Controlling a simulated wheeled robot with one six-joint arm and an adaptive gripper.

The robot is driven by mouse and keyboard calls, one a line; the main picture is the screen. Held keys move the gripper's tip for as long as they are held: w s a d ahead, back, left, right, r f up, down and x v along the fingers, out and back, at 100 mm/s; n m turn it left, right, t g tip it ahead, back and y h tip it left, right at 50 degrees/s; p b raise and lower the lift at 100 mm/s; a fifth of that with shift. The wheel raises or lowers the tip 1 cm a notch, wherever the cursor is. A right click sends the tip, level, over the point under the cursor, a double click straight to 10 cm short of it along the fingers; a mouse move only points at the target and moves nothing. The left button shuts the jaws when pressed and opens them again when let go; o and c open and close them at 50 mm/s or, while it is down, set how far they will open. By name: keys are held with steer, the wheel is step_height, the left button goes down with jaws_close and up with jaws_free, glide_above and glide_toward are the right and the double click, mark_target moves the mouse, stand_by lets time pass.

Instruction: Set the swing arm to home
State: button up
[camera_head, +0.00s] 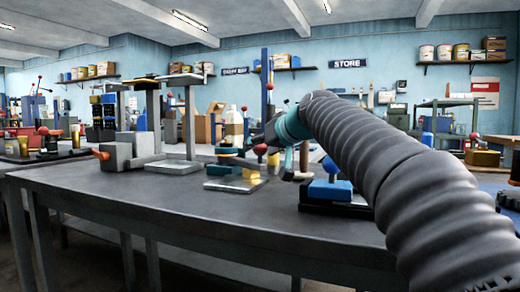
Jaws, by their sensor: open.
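The grey table (170,205) carries several fixtures. At its middle, a low fixture (228,158) has a teal and yellow top over a pale plate, with a red ball knob (260,149) at its right. I cannot tell for sure which is the swing arm. My gripper (296,165) is at the end of my ribbed arm, over the table between these two fixtures. It is open; its fingers are small and partly hidden, and I cannot tell whether they touch anything.
Left on the table, a grey block (118,156) with an orange tip stands beside tall grey stands (190,125). A large pale bottle (234,126) stands behind. The table's front left is clear. Shelves and other benches line the blue walls.

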steer(key=shift+w+a+f, duration=0.2)
steer(key=shift+w+a, duration=0.05)
steer(key=shift+w, duration=0.15)
jaws_close()
